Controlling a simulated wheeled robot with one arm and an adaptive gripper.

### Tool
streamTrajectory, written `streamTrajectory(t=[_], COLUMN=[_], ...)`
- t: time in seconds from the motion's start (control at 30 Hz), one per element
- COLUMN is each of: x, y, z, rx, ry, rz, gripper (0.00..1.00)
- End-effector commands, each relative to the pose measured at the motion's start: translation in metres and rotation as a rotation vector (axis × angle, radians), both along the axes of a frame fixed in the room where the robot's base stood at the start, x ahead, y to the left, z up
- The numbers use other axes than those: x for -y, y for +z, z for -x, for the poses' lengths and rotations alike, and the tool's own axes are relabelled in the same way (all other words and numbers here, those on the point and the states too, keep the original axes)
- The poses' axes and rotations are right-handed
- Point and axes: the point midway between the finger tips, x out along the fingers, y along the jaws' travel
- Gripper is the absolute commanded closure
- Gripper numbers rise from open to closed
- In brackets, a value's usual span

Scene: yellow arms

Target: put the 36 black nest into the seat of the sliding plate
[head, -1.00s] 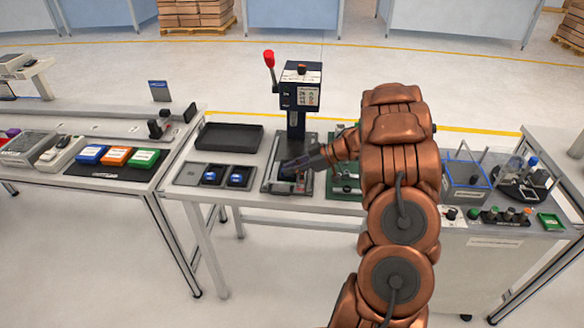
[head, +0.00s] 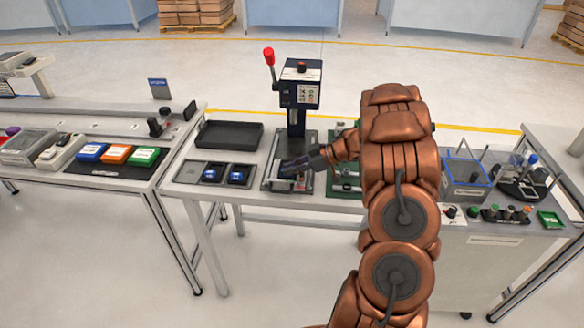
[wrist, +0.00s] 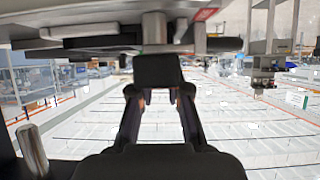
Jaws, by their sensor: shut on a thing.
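My gripper (head: 292,167) is at the sliding plate (head: 272,184) in front of the press, low over it. In the wrist view my gripper (wrist: 160,90) shows its two fingers converging on a dark block, which I take as the black nest (wrist: 158,70). The jaws are shut on it. A pale metal part lies just above the block in that view. Whether the nest touches the seat cannot be told; the seat is hidden by the gripper and arm in the head view.
The press (head: 300,85) with a red-knobbed lever stands directly behind the plate. A green fixture (head: 345,182) is close on the right, partly behind my arm.

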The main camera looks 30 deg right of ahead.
Motion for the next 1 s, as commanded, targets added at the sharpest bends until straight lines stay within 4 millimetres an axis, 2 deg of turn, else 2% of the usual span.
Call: streamTrajectory(t=[0.03,0.3,0.67,1.0], x=[0.0,0.0,0.002,0.034], y=[0.0,0.0,0.002,0.025], z=[0.0,0.0,0.002,0.028], rx=[0.0,0.001,0.001,0.001], ry=[0.0,0.0,0.0,-0.004], rz=[0.0,0.001,0.001,0.004], gripper=[0.82,0.55,0.55,0.55])
